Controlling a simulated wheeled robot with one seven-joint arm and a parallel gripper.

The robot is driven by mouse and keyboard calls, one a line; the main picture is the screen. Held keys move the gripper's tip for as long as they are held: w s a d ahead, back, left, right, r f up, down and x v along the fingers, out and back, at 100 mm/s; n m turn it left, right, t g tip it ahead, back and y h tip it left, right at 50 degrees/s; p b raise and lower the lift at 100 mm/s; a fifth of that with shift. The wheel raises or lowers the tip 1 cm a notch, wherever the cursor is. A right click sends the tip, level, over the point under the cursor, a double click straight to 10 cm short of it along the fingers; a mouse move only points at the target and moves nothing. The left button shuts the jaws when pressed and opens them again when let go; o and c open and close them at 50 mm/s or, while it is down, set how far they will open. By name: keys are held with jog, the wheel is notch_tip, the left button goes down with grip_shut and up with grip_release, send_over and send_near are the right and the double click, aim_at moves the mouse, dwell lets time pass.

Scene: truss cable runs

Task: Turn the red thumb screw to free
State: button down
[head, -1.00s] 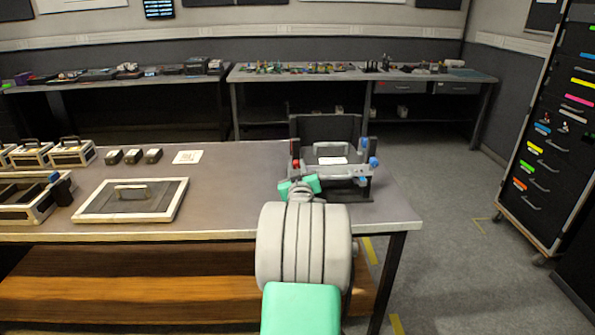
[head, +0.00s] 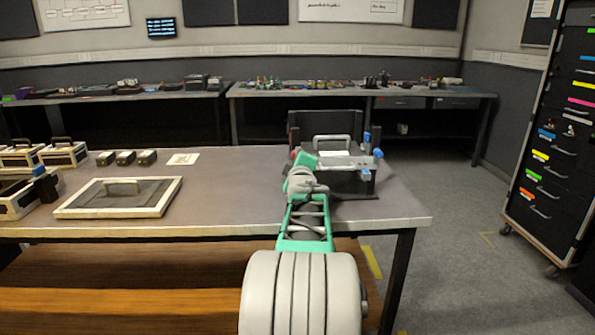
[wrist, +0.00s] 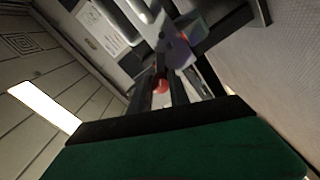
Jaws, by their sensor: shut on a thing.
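The red thumb screw (wrist: 160,86) shows as a small red patch at the fingertips in the wrist view. My gripper (wrist: 167,84) is shut on it, and its dark fingers hide most of the screw. In the head view, a sliver of the red thumb screw (head: 294,155) shows at the left side of a dark fixture (head: 355,185). My green and grey wrist stands in front and hides the fingertips there. How far the screw is turned cannot be seen.
Blue knobs (head: 378,153) stand at the fixture's right side. A framed panel with a handle (head: 72,206) lies to the left on the table (head: 225,185). Small dark boxes (head: 126,158) and a white card (head: 183,159) lie behind it. The table between panel and fixture is clear.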

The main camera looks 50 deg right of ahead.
jog(key=shift+f+n+b, duration=0.15)
jog(key=shift+n+b, duration=2.9)
jog(key=shift+n, duration=0.65)
jog(key=c, duration=1.2)
grip_release()
jog(key=shift+r, duration=0.2)
jog(key=shift+c, duration=0.2)
jog(key=v, duration=0.8)
jog(key=shift+p, duration=0.45)
